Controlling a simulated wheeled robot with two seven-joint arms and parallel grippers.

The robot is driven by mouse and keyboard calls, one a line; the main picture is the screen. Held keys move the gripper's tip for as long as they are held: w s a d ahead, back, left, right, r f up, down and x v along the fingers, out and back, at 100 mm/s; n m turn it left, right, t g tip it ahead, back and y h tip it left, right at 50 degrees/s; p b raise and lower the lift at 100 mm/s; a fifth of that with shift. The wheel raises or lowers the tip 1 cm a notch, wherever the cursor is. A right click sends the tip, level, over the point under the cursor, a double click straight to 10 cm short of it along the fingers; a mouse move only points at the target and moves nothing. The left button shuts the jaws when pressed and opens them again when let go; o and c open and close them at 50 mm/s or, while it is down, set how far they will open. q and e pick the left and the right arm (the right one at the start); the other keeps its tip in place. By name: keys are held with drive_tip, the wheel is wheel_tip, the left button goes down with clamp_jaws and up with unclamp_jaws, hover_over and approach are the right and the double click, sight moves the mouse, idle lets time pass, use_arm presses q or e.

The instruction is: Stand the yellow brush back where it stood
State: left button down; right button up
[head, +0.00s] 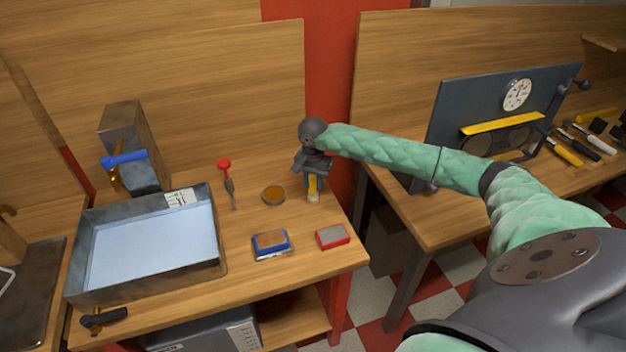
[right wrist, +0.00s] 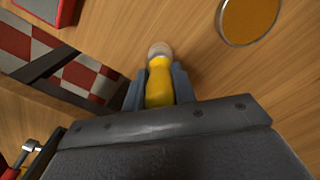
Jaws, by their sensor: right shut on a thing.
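My right gripper (head: 314,178) is shut on the yellow brush (head: 312,187) near the right end of the left bench. The brush is roughly upright, with its pale end (head: 313,198) down, close to the wooden top. I cannot tell whether that end touches the wood. In the right wrist view, the yellow handle (right wrist: 159,84) lies between the two grey fingers, and the pale round end sticks out beyond them. The brush's upper part is hidden by the gripper. My left gripper is out of view.
A round amber tin (head: 273,195) stands left of the brush. A blue-edged box (head: 271,244) and a red-edged box (head: 333,236) lie nearer the front. A red-topped tool (head: 228,180) and a metal tray (head: 148,292) are further left. A gap separates the right bench (head: 420,215).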

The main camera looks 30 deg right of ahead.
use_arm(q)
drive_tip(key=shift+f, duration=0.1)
use_arm(e)
drive_tip(key=shift+f, duration=0.15)
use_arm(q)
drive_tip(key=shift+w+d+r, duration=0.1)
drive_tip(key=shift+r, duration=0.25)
use_arm(e)
drive_tip(key=o, duration=1)
